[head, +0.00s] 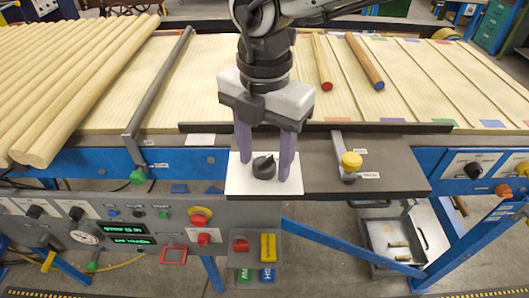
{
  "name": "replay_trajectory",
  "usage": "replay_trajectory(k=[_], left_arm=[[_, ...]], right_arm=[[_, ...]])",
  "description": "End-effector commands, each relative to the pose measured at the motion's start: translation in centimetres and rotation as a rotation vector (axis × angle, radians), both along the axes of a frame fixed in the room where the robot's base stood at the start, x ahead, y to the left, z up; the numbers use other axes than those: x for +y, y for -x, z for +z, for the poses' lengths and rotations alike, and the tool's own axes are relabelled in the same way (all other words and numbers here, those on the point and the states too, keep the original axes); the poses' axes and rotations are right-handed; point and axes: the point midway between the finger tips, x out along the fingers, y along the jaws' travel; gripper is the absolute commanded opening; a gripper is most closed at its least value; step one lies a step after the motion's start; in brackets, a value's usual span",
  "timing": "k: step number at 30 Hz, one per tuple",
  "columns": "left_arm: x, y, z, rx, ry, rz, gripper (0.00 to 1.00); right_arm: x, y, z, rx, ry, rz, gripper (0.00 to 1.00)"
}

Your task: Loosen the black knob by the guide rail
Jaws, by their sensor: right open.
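The black knob (264,168) sits on a white plate (241,184) at the front of a dark panel, below the dark guide rail (345,127). My right gripper (263,174) comes down from above with its two purple fingers open. One finger stands to the left of the knob and one to the right, with small gaps showing. I cannot tell whether the fingertips touch the plate. My left gripper is not in view.
A yellow knob (351,161) stands on the dark panel (399,164) to the right. A green knob (138,176) ends a grey bar on the left. Wooden rods (75,105) lie at the upper left. A control panel (128,230) with buttons and dials is below.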

Motion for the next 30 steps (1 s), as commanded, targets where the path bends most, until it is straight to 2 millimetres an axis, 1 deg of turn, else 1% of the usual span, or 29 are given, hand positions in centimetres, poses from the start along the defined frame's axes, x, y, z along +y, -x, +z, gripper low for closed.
replay_trajectory(k=[4, 8, 9, 11, 12, 17, 22, 26, 30], left_arm=[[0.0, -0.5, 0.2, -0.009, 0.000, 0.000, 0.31], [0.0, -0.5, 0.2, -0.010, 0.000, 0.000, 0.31], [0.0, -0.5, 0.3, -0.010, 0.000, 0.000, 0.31], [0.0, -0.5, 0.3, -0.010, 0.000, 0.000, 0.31], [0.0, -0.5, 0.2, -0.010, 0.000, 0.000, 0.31], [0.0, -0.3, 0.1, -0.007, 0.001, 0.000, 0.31], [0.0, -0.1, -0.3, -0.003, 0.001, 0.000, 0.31], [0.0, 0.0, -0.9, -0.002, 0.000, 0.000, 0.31], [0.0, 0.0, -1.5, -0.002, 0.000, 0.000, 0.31]], right_arm=[[0.0, 0.0, 0.0, 0.001, 0.001, 0.001, 0.51], [0.0, 0.0, 0.0, 0.001, 0.001, 0.001, 0.29], [0.0, 0.0, 0.0, 0.001, 0.001, 0.001, 0.22], [0.0, 0.0, 0.0, 0.001, 0.001, 0.001, 0.12], [0.0, 0.0, 0.0, 0.001, 0.001, 0.001, 0.10], [0.0, 0.0, 0.0, 0.001, 0.001, 0.010, 0.10], [0.0, 0.0, -0.1, 0.000, 0.001, 0.055, 0.10], [0.0, 0.0, -0.2, 0.001, -0.001, 0.126, 0.10], [0.0, 0.0, -0.2, 0.001, -0.002, 0.235, 0.10]])
